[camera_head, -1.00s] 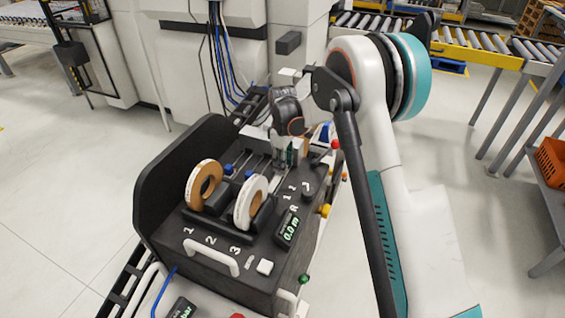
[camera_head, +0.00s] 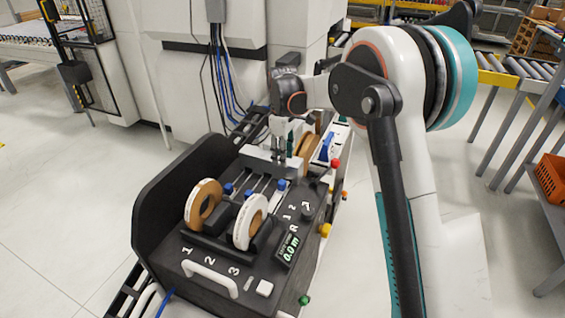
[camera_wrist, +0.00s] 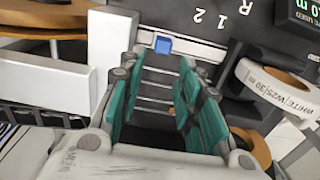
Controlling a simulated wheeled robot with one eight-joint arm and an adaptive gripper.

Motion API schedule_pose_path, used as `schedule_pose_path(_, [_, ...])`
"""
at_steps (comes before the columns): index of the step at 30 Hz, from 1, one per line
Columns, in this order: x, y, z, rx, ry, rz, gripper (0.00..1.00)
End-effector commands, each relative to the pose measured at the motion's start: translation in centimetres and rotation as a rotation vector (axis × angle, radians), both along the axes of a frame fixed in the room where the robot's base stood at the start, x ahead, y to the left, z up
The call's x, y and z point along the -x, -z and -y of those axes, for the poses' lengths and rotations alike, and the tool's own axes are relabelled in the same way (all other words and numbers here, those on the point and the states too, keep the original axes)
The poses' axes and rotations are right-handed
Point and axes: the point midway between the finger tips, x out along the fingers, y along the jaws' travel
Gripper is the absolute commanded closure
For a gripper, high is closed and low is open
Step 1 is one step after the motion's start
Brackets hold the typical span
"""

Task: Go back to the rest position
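My gripper (camera_head: 279,152) hangs over the far part of the black edge-banding unit (camera_head: 152,195), pointing down. In the wrist view my gripper (camera_wrist: 160,88) has its teal-padded fingers spread apart with nothing between them. A white-edged roll (camera_head: 249,222) and a second roll (camera_head: 203,205) stand upright in the unit's near holders. The white roll's label (camera_wrist: 281,87) shows in the wrist view. Brown rolls (camera_head: 307,150) stand beyond the gripper, partly hidden by it.
Blue knobs (camera_head: 281,184) sit on slide rails on the unit. A display (camera_head: 289,247) reads 0.0 m. A large pale machine (camera_head: 190,90) with hanging cables stands behind. Conveyors (camera_head: 500,75) and an orange crate (camera_head: 551,178) are at the right. Floor at the left is clear.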

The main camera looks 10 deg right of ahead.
Motion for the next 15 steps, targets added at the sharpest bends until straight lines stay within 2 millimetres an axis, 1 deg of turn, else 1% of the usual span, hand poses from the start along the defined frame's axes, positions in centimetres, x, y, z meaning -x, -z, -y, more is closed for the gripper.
schedule_pose_path(11, [0.1, -0.3, 0.0, 0.0, 0.001, 0.001, 0.68])
schedule_pose_path(15, [0.7, -1.4, 0.4, -0.002, 0.024, 0.014, 0.68])
